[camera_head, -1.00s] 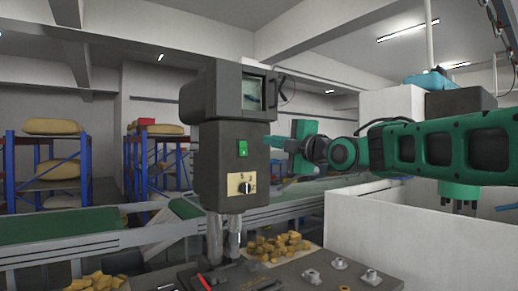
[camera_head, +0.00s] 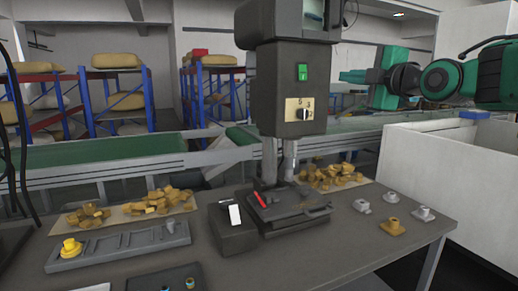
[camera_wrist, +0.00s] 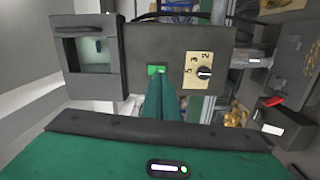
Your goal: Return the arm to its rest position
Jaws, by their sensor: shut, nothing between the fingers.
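My green arm comes in from the right in the head view. My gripper (camera_head: 346,76) points left, beside the dark grey machine head (camera_head: 285,88), with a small gap between them in the picture. In the wrist view the green fingers (camera_wrist: 163,82) are together and empty. Their tips appear just below the green switch (camera_wrist: 157,70) on the machine's front, but contact cannot be told. The switch (camera_head: 302,72) is clear of the gripper in the head view. A dial on a yellow plate (camera_head: 304,110) sits below it.
The dark worktable (camera_head: 335,245) holds a vise (camera_head: 290,205), a grey tray (camera_head: 120,245), small flanged parts (camera_head: 392,226) and several yellowish pieces (camera_head: 155,200). A white-walled enclosure (camera_head: 440,170) stands at the right, below my arm. A green conveyor (camera_head: 90,152) and shelves are behind.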

